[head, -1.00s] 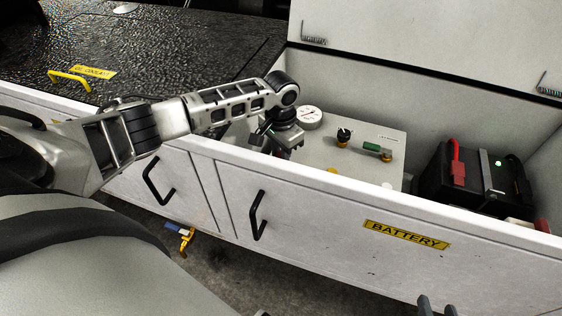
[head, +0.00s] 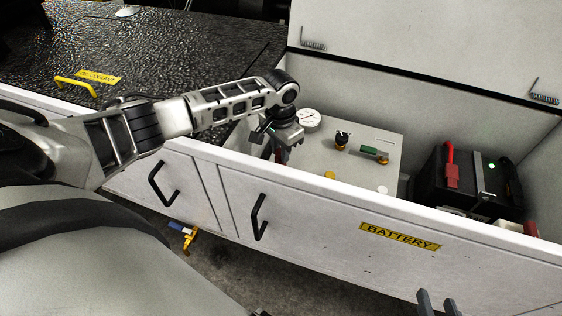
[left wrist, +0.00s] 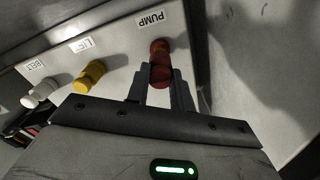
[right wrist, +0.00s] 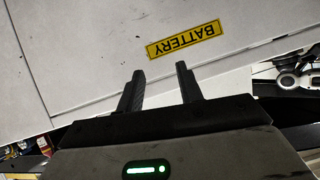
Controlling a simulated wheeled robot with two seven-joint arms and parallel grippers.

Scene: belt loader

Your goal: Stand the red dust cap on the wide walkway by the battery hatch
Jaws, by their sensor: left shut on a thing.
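The red dust cap (left wrist: 160,72) is between the fingers of my left gripper (left wrist: 159,88) in the left wrist view, beside the PUMP label. I cannot tell whether it is still seated on its fitting. In the head view my left gripper (head: 283,136) reaches down into the open battery bay at its left end, and the cap is mostly hidden there. The black textured walkway (head: 190,45) lies at upper left. My right gripper (right wrist: 160,85) is open and empty in front of the white side panel; its fingertips (head: 437,300) show at the bottom of the head view.
The panel (head: 365,160) carries a gauge (head: 308,119), a yellow cap (left wrist: 90,76) and a white cap (left wrist: 40,92). A black battery (head: 465,185) sits to the right. The raised hatch lid (head: 430,45) stands behind. A yellow handle (head: 76,84) rises from the walkway's left part.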

